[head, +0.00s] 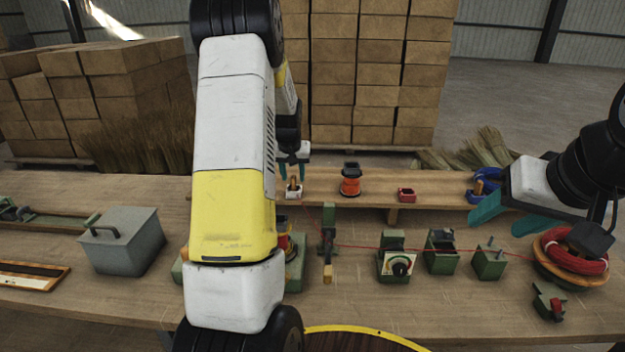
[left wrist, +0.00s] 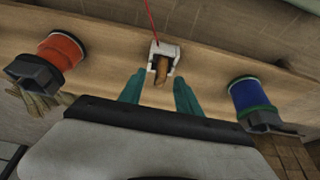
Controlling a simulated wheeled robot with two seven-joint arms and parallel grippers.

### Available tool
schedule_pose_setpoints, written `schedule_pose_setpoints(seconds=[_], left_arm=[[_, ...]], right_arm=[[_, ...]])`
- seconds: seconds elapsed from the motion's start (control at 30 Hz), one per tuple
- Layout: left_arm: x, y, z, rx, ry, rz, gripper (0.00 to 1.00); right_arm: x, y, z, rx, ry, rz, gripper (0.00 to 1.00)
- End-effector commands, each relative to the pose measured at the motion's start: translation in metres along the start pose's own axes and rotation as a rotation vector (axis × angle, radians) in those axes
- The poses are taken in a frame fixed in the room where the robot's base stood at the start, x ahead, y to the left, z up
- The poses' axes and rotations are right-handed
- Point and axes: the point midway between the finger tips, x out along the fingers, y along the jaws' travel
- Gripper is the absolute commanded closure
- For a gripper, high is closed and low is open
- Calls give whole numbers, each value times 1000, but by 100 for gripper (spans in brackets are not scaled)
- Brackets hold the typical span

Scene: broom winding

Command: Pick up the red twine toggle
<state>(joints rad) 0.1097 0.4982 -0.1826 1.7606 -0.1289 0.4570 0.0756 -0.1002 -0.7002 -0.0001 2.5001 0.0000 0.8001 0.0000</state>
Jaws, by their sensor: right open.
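The toggle is a small brown wooden peg (head: 294,186) seated in a white holder (head: 294,194) on the raised shelf. Red twine runs from the holder. In the left wrist view the peg (left wrist: 162,70) stands in the white holder (left wrist: 165,52), just beyond my left fingertips and roughly between them. My left gripper (head: 293,158) is open with teal fingers, behind the peg in the head view; its fingers (left wrist: 159,84) are apart and empty in the left wrist view. My right gripper (head: 510,219) is open and empty at the right, near the red twine coil (head: 575,252).
The red twine crosses the bench past a green post (head: 328,240) and a dial box (head: 397,264). An orange spool (head: 350,184) and a small red box (head: 406,195) share the shelf. My left arm hides part of the bench.

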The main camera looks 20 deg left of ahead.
Motion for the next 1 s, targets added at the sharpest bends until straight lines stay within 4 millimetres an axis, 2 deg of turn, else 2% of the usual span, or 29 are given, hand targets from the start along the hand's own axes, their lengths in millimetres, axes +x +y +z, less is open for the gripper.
schedule_pose_setpoints(seconds=[0.03,0.17,0.43,0.47,0.63,0.67,1.0], left_arm=[[9,0,1,0,-4,0,60],[22,0,1,1,-2,0,60],[24,0,0,1,0,1,60],[24,0,0,1,0,1,64],[24,0,0,1,0,1,97],[24,0,0,1,0,1,100],[24,0,0,1,0,1,100]], right_arm=[[0,0,0,0,0,0,46],[0,0,0,0,0,0,46],[0,0,0,0,0,0,46],[0,0,0,0,0,0,46],[0,0,0,0,0,0,46],[0,0,0,0,0,0,46],[0,0,0,0,0,0,46]])
